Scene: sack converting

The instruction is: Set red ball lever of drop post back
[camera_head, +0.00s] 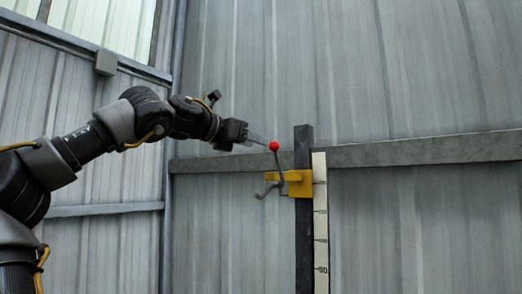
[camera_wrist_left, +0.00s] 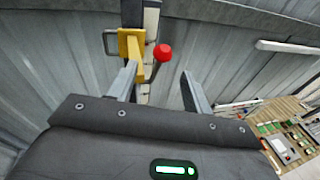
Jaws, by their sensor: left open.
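The lever's red ball (camera_head: 274,146) sits at the top of a thin grey lever rod (camera_head: 279,165) in the head view. The rod rises from a yellow bracket (camera_head: 300,184) on a dark upright post (camera_head: 304,235). My left gripper (camera_head: 262,140) is open, with its fingertips close to the ball. In the left wrist view, the red ball (camera_wrist_left: 163,52) shows beyond and between the two spread fingers (camera_wrist_left: 160,84). The yellow bracket (camera_wrist_left: 131,46) is behind it, to the left. Whether a finger touches the ball cannot be told. My right gripper is not in view.
A white scale strip (camera_head: 320,225) runs along the post's right side. A bent grey hook (camera_head: 265,190) sticks out left of the bracket. A horizontal rail (camera_head: 420,149) crosses the corrugated wall behind. A board with small parts (camera_wrist_left: 280,135) shows low right in the wrist view.

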